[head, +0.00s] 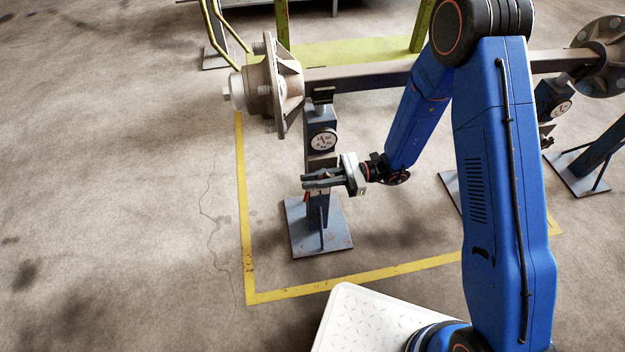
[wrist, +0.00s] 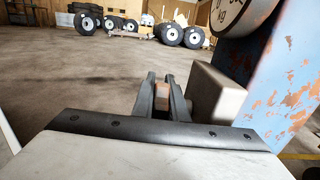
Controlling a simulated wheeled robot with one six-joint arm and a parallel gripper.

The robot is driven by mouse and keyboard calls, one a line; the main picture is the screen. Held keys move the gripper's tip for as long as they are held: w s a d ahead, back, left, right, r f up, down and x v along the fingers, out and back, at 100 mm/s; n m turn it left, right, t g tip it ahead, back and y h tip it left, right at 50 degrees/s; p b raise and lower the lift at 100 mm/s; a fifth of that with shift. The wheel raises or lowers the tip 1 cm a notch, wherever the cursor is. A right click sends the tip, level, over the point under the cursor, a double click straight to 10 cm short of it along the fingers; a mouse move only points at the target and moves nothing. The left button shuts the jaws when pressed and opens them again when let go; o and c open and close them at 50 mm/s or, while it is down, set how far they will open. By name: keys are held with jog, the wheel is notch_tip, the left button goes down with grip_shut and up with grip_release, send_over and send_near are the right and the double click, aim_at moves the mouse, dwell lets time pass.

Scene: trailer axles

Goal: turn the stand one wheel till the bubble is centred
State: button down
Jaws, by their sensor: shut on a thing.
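The near left stand (head: 318,215) is a worn blue post on a flat foot plate, under the left end of the axle. It carries a round white dial (head: 323,140), whose lower edge shows in the wrist view (wrist: 236,14). My gripper (head: 308,182) is in front of the post, below the dial, fingers pointing left. In the wrist view its fingers are closed on a small brown part (wrist: 162,97). I cannot tell whether this part is the wheel's grip. A grey-brown block (wrist: 217,94) sits right beside the fingers. No bubble can be made out.
The axle beam (head: 360,77) runs overhead between a left hub (head: 275,85) and a right hub (head: 603,55). A second dial stand (head: 553,100) is at the right. Yellow floor lines (head: 350,278) frame the area. Floor to the left is clear; tyres (wrist: 170,34) stand far off.

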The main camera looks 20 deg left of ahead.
jog(key=shift+d+r+g+y, duration=0.1)
jog(key=shift+r+g+y, duration=0.15)
jog(key=shift+g+y, duration=0.3)
jog(key=shift+d+r+g+y, duration=0.1)
jog(key=shift+r+g+y, duration=0.2)
jog(key=shift+y, duration=0.35)
jog(key=shift+f, duration=0.1)
jog(key=c, duration=2)
grip_release()
jog(key=shift+w, duration=0.1)
jog(key=shift+c, duration=0.2)
jog(key=v, duration=1.7)
jog(key=shift+d, duration=0.15)
